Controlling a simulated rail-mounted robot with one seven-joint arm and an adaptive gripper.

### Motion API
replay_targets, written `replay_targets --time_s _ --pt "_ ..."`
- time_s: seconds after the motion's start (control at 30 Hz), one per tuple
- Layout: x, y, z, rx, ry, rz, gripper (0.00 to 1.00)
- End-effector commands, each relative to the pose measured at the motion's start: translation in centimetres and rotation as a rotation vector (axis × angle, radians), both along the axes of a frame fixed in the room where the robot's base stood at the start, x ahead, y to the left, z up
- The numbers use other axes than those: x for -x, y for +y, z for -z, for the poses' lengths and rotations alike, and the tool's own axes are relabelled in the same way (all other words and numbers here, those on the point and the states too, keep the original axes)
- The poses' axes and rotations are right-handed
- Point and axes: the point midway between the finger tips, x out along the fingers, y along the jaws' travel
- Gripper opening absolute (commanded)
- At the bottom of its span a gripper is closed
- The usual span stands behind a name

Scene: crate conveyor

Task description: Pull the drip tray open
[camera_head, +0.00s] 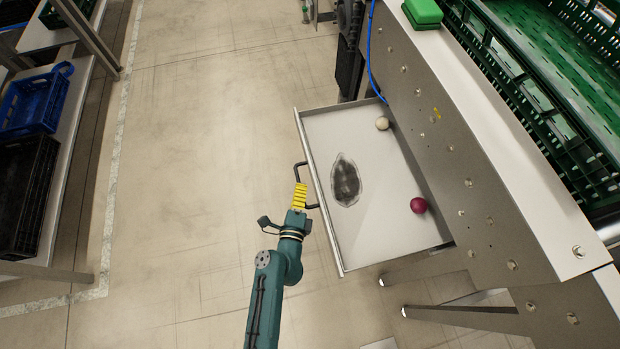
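The drip tray (378,228) is a shallow pale metal drawer. It stands well out from under the steel conveyor frame, and its inside is in plain view. A dark bar handle (297,168) is fixed on its left front edge. My gripper (299,188), with yellow fingers, is at this handle and covers the middle of its bar. From above I cannot see whether the fingers are closed around the bar. In the tray lie a dark wet-looking stain (346,180), a small whitish round item (382,123) and a dark red round item (418,205).
The steel conveyor side (470,150) runs along the right, with green crates (545,80) and a green block (422,12) on top. A blue cable (370,60) hangs behind the tray. Shelves with a blue crate (35,103) and black crate (25,190) stand left. The floor between is clear.

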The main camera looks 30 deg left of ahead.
Motion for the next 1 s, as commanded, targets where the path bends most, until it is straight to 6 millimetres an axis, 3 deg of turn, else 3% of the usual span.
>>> replay_targets --time_s 0.2,0.6,0.8,1.0 --pt "1.29 1.09 0.1 0.002 0.003 0.002 0.0" --pt "1.45 1.18 0.29 0.001 0.005 0.004 0.0" --pt "1.41 1.18 0.21 0.001 0.003 0.006 0.39" --pt "1.37 1.18 0.13 0.0 0.001 0.006 0.39"
